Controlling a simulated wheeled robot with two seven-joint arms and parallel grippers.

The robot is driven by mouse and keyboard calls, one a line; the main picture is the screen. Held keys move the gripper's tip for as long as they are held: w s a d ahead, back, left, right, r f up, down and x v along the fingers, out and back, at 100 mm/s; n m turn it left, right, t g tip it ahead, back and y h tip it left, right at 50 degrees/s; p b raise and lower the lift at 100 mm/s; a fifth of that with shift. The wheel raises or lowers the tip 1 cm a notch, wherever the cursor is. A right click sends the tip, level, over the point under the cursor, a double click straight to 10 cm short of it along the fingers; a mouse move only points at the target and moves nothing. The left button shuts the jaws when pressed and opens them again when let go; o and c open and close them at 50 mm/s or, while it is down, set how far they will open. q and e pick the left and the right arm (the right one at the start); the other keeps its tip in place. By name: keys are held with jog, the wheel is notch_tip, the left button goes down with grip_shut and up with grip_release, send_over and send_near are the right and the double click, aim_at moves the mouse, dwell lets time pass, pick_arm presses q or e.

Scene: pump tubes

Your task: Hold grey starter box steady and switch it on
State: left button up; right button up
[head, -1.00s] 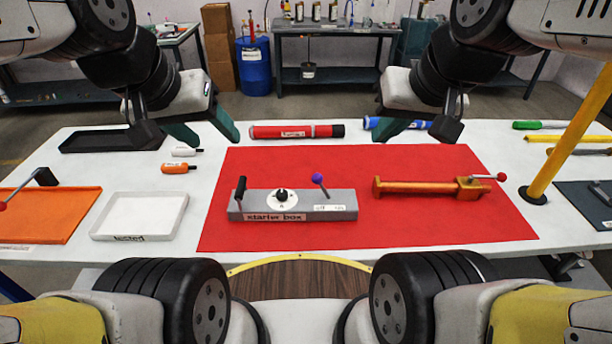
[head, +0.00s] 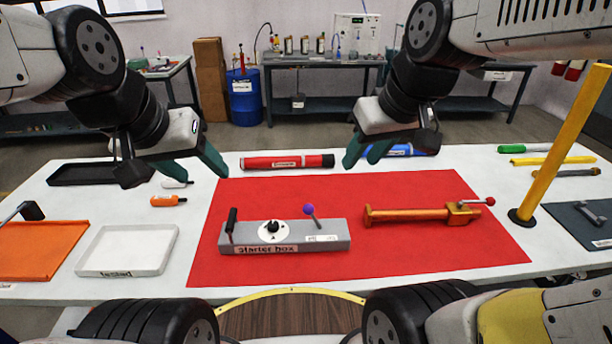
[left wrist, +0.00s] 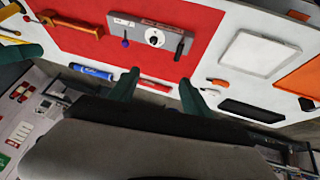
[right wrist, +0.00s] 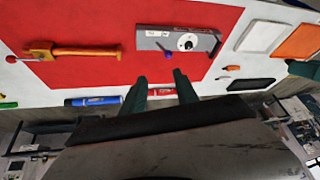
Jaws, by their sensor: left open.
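The grey starter box (head: 330,240) lies on the red mat (head: 420,255). It has a black upright handle (head: 232,222) at its left end, a white dial with a black knob (head: 272,229) and a purple-ball lever (head: 309,210) leaning up left. It also shows in the left wrist view (left wrist: 127,22) and the right wrist view (right wrist: 150,40). My left gripper (head: 212,168) is open and empty, above the table behind the box. My right gripper (head: 362,158) looks open and empty, also above and behind the box. Neither touches it.
An orange pump tube (head: 405,215) lies on the mat, right of the box. A white tested tray (head: 92,262) and an orange tray (head: 35,265) lie left. A red tube (head: 285,162) lies behind the mat. A yellow post (head: 562,145) stands at right.

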pick_arm(q)
jog(key=shift+s+a, duration=0.25)
jog(key=o, duration=0.3)
jog(key=shift+s+a, duration=0.2)
jog(key=o, duration=0.3)
jog(key=shift+w, duration=0.1)
jog(key=o, duration=0.3)
jog(key=shift+w+f+n, duration=0.2)
jog(key=shift+w+n, duration=0.15)
jog(key=shift+n, duration=0.05)
jog(key=shift+o, duration=0.2)
jog(key=n+g+y, duration=0.2)
jog(key=n+g, duration=0.4)
jog(key=n, duration=1.1)
send_over(263, 231)
notch_tip(263, 231, down, 25)
jog(key=shift+a+r, duration=0.1)
jog(key=shift+a, duration=0.05)
jog(key=shift+f+n, duration=0.3)
jog(key=shift+f, duration=3.9)
pick_arm(e)
jog(key=w+a+f+n+g+h, duration=0.1)
jog(key=w+a+f+n+g, duration=0.1)
jog(key=w+a+f+n, duration=0.2)
jog(key=w+a+f+n+g+h, duration=0.1)
jog(key=w+a+f+n+g, duration=0.2)
jog(key=w+f+n, duration=0.6)
jog(key=shift+w+a+n, duration=0.75)
jog(key=shift+n, duration=0.85)
